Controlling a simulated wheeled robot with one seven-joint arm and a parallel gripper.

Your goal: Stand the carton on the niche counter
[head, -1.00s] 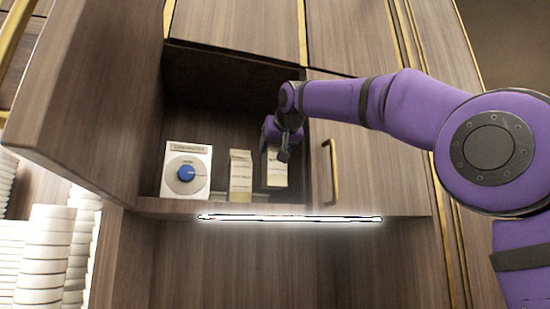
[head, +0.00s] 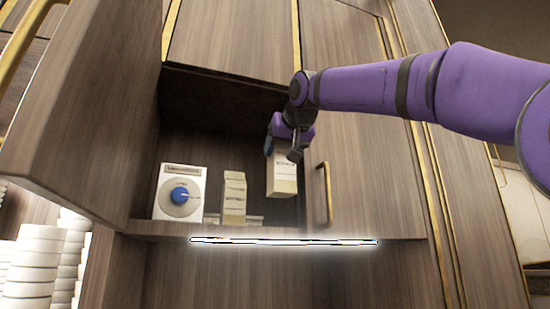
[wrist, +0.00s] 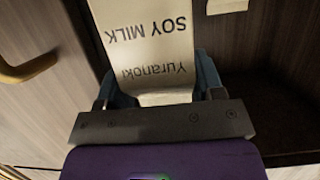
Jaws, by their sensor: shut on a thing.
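The carton (head: 283,181) is pale, and in the wrist view the carton (wrist: 150,45) reads "SOY MILK" and "Yuranoki". My gripper (head: 279,146) is shut on it, with a blue finger on each side of it in the wrist view (wrist: 155,88). In the head view the carton hangs near upright at the right side of the open cupboard, its bottom above the shelf level. The part between my fingers is partly hidden. The niche counter cannot be made out for certain; the space below the lit strip (head: 285,241) shows only wood panelling.
A second pale carton (head: 233,198) stands on the cupboard shelf beside a white box with a blue dial (head: 180,193). The open cupboard door (head: 85,110) is at the left. A closed door with a brass handle (head: 324,195) is at the right. Stacked white bowls (head: 35,265) stand lower left.

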